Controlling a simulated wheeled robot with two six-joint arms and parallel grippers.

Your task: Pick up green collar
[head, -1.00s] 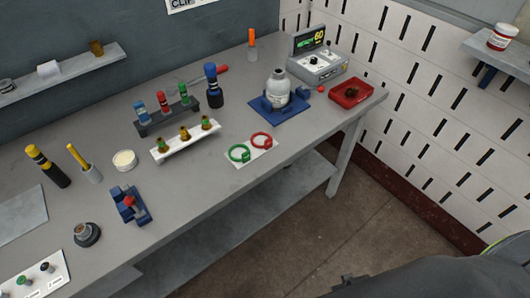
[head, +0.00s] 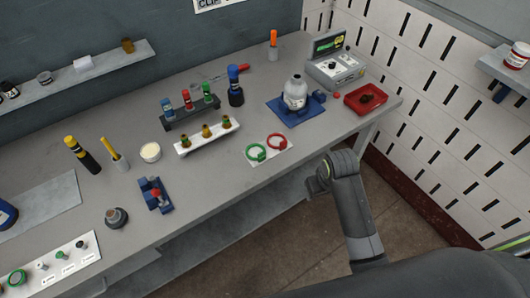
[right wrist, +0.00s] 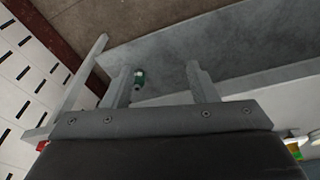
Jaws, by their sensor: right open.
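The green collar (head: 256,152), an open ring, lies on a white card (head: 268,161) near the table's front edge in the head view. A red collar (head: 277,142) lies beside it on the same card. My right arm comes up at the right in the head view, in front of the table and right of the card; its fingers cannot be made out there. In the right wrist view my right gripper (right wrist: 160,83) is open with its fingers wide apart. My left gripper is out of view.
A white rack (head: 208,137) with several vials stands behind the card. A blue base (head: 296,110) with a grey bottle and a red tray (head: 373,100) are to the right. A blue fixture (head: 155,195) stands to the left. The grey table (head: 215,185) is clear in front of the white rack.

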